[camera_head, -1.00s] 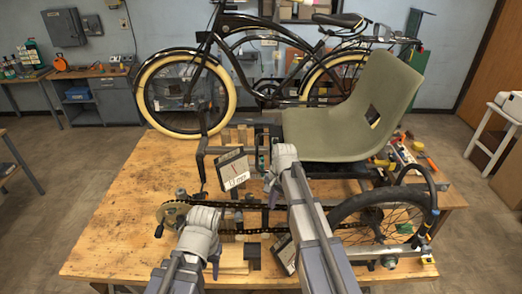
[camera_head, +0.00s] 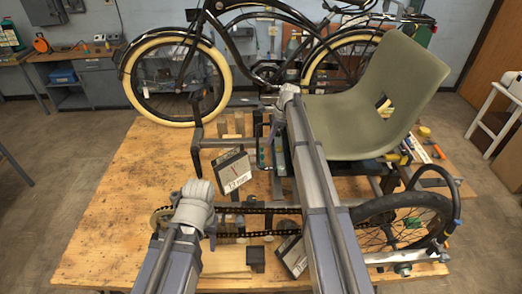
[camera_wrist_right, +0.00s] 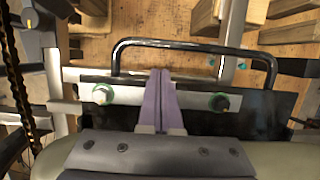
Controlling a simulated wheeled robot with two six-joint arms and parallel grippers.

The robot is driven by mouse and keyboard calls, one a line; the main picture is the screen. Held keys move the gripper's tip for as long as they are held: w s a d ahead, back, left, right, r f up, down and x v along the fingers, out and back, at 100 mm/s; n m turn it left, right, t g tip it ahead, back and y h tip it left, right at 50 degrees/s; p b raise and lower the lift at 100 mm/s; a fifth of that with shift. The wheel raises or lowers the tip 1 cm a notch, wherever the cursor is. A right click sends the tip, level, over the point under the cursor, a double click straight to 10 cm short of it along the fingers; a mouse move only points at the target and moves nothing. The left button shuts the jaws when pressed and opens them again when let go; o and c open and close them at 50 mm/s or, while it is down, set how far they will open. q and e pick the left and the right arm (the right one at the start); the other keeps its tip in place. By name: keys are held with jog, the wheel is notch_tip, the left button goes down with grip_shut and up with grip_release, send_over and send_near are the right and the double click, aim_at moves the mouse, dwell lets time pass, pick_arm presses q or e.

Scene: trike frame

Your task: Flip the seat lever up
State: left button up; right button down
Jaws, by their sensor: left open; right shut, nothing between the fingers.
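The olive seat (camera_head: 350,115) stands on the trike frame in the head view; its edge also shows at the bottom of the right wrist view (camera_wrist_right: 250,162). A black U-shaped bar (camera_wrist_right: 190,43), which looks like the seat lever, sticks out in front of the seat. My right gripper (camera_wrist_right: 163,72) is shut and empty, its purple fingertips inside the bar's U, near a plate with green-ringed bolts. It also shows at the seat's front left in the head view (camera_head: 276,118). My left gripper (camera_head: 212,240) is open beside the chain; its fingers are mostly hidden by its wrist.
A wooden workbench (camera_head: 115,215) carries the frame, with bare room at the left. The chain (camera_head: 255,210) and spoked wheel (camera_head: 400,222) are near my arms. A bicycle (camera_head: 260,60) stands behind.

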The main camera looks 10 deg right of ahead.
dwell(0.4)
jog(key=b+x, duration=0.9)
jog(key=x, duration=0.1)
jog(key=shift+b, duration=0.3)
jog(key=shift+d+r+y, duration=0.2)
jog(key=shift+r+y, duration=0.4)
jog(key=shift+y, duration=0.3)
jog(key=shift+d+r+t+y+p, duration=0.15)
jog(key=shift+r+y+p, duration=0.1)
jog(key=shift+r, duration=0.3)
jog(key=shift+d+r+t+y+p, duration=0.15)
jog(key=shift+r+y, duration=0.1)
jog(key=shift+r, duration=0.3)
jog(key=shift+d+r, duration=0.1)
jog(key=shift+d, duration=0.05)
dwell(1.5)
